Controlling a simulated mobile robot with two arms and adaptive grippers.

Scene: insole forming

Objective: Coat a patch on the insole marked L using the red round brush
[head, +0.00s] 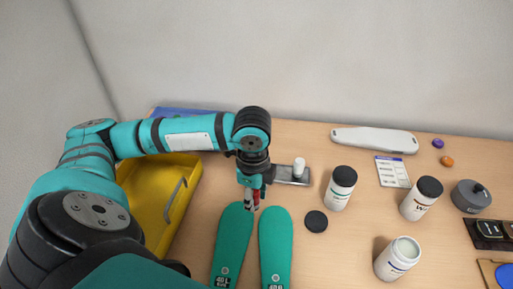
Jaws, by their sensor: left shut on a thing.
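Two teal insoles lie side by side at the table's front. The left insole (232,243) bears a mark that seems to read L; the right insole (276,245) bears a similar mark. My left gripper (252,196) points down over the toe end of the left insole, near the gap between the two. It is shut on a thin thing with red on it, apparently the red round brush, mostly hidden by the fingers. I cannot tell whether its tip touches the insole. My right gripper is out of view.
An open white jar (399,260) stands front right; a black lid (316,221) lies left of it. Black-capped bottles (340,190) (420,200) stand behind. A grey plate (283,178) with a white cylinder is beside my gripper. A yellow tray (150,222) is left.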

